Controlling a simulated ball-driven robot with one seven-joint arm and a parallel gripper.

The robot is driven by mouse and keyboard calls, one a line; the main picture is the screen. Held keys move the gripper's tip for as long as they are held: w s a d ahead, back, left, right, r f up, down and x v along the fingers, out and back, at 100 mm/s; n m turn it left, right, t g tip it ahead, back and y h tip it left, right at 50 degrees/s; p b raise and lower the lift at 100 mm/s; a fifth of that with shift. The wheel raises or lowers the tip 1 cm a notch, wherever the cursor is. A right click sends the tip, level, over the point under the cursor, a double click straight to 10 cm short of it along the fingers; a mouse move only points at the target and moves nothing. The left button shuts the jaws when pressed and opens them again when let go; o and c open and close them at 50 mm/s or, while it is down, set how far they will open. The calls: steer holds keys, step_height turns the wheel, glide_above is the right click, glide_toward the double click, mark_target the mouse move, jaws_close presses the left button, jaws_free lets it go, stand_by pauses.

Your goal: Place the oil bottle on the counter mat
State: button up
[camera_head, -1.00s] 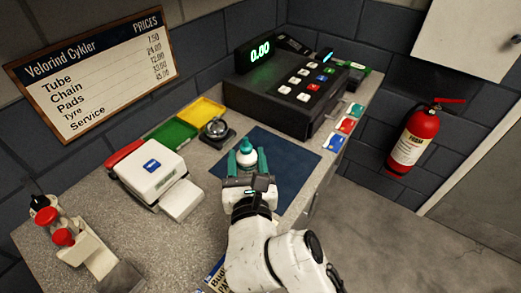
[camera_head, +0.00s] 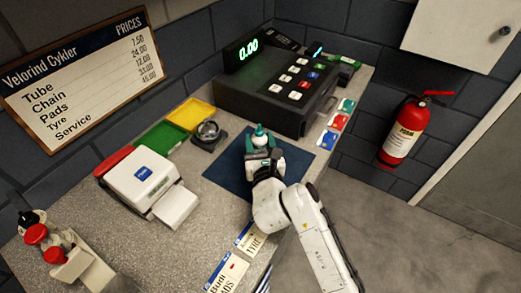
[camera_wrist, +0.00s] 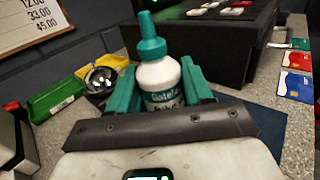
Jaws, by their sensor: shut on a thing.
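The oil bottle (camera_wrist: 160,78) is white with a teal cap and a printed label. It stands upright between the two teal fingers of my gripper (camera_wrist: 160,90) in the wrist view. In the head view the bottle (camera_head: 259,138) is over the dark blue counter mat (camera_head: 228,172), with my gripper (camera_head: 260,152) around it. My gripper is shut on the bottle. The bottle's base is hidden, so I cannot tell whether it touches the mat.
The black cash register (camera_head: 277,85) stands behind the mat. A bell (camera_head: 208,133), green and yellow trays (camera_head: 190,115) and a white card terminal (camera_head: 150,185) are to the left. Colored cards (camera_head: 336,124) lie to the right. The mat's left part is clear.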

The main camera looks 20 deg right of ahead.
mark_target(261, 151)
steer(key=shift+w+d+f, duration=0.1)
steer(key=shift+f, duration=0.15)
steer(key=shift+w+d+f+b, duration=0.15)
steer(key=shift+f+b, duration=0.6)
steer(key=shift+f, duration=0.95)
steer(key=shift+f, duration=0.15)
steer(key=o, duration=1.1)
steer(key=b+v, duration=0.1)
steer(key=v, duration=1.1)
